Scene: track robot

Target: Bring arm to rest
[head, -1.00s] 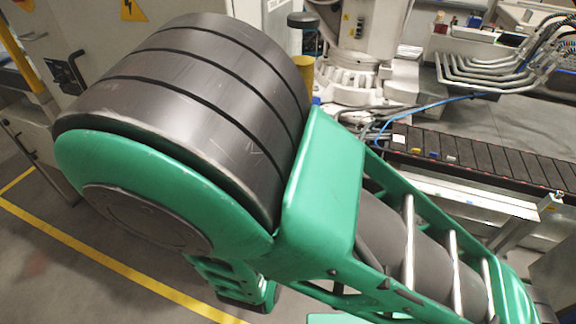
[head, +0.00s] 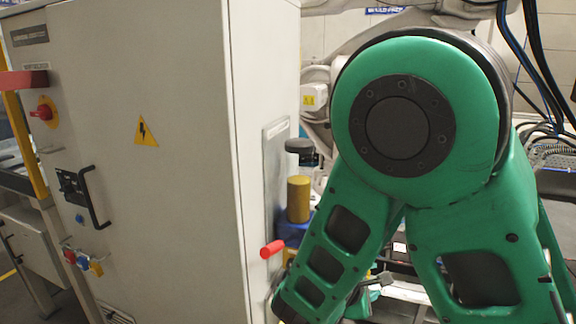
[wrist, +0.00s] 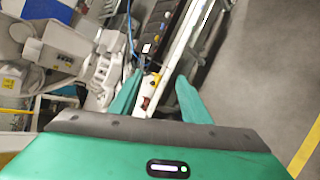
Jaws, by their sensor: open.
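My green arm fills the right of the head view, bent at a large round joint with a dark hub. Its lower links hang down in front of the cabinet's right side. My gripper (wrist: 160,97) shows in the wrist view as two green fingers standing well apart. No object is held between them; a conveyor and white machine parts show beyond the gap. The gripper's fingertips cannot be made out in the head view.
A tall grey cabinet (head: 185,200) with a red switch (head: 42,112) and a black handle (head: 85,195) stands close on the left. The wrist view shows a dark conveyor (wrist: 168,30) and clear grey floor (wrist: 270,70).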

